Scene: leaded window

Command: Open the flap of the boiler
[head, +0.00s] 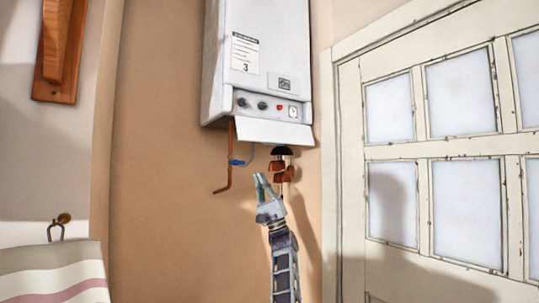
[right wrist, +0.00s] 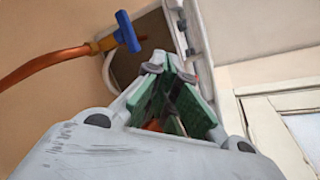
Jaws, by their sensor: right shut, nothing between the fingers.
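The white boiler (head: 265,50) hangs on the tan wall in the head view. Its flap (head: 262,131) juts out along the lower edge, tilted outward and down. The control panel (head: 268,105) above it is exposed, with dark knobs, a red button and a small dial. My right gripper (head: 262,178) is below the flap, pointing up, apart from it in the head view. It is shut and empty; its green-padded fingers (right wrist: 168,65) show in the right wrist view below the boiler's underside. My left gripper is not in view.
A copper pipe (head: 228,160) with a blue valve handle (right wrist: 128,31) hangs below the boiler, left of my gripper. Copper fittings (head: 284,172) are close behind it. A white glazed door (head: 350,180) stands at right. A striped cloth (head: 55,272) hangs from a hook at lower left.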

